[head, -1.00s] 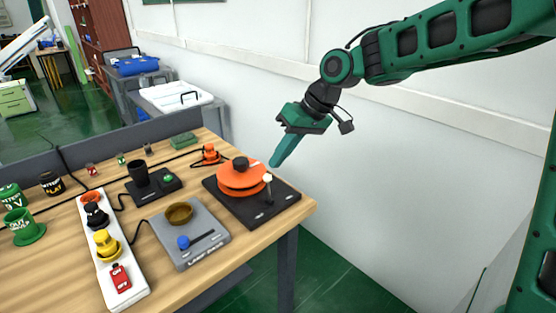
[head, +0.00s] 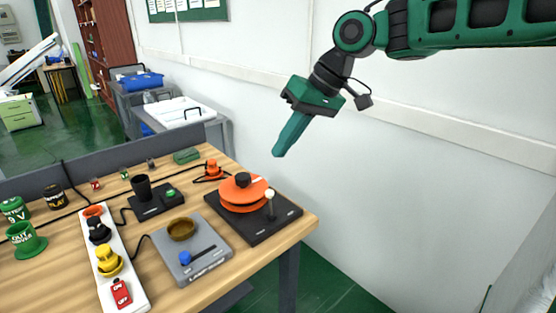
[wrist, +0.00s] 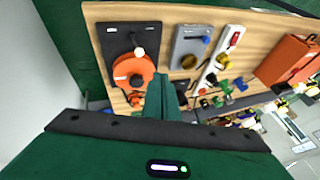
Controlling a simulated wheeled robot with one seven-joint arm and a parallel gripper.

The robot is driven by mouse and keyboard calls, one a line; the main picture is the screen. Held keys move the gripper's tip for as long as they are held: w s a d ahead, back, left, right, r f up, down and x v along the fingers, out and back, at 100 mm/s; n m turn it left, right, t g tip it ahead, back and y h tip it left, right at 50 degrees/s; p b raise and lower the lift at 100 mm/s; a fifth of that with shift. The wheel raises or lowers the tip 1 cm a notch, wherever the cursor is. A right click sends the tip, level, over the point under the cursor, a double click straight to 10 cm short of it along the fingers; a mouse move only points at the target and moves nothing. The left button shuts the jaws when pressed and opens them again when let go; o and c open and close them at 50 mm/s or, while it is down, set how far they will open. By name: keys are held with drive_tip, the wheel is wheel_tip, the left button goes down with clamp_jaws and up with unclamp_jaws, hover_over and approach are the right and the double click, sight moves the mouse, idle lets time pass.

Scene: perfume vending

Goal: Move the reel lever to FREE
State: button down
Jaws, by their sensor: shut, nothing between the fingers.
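The orange reel (head: 236,199) sits on a black base plate (head: 280,223) at the table's right corner. Its lever (head: 269,195) stands up at the reel's right side with a pale round knob. The lever's knob also shows in the wrist view (wrist: 139,52), beside the reel (wrist: 126,68). Small pale labels on the plate are too small to read. My gripper (head: 278,154) is shut and empty, pointing down, in the air above the lever and apart from it. Its closed fingers show in the wrist view (wrist: 163,92).
A grey unit with a brown bowl (head: 181,228) and blue-knobbed lever (head: 186,258) stands left of the reel. A white power strip (head: 127,271), a black cup (head: 142,188) and an orange plug (head: 213,169) are also on the table. The wall (head: 420,190) is behind.

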drive_tip(key=shift+s+d+r, duration=0.1)
drive_tip(key=shift+s+r, duration=0.05)
drive_tip(key=shift+r, duration=0.3)
drive_tip(key=shift+s+d+r, duration=0.1)
drive_tip(key=shift+s+r, duration=0.05)
drive_tip(key=shift+r, duration=0.3)
drive_tip(key=shift+w, duration=0.1)
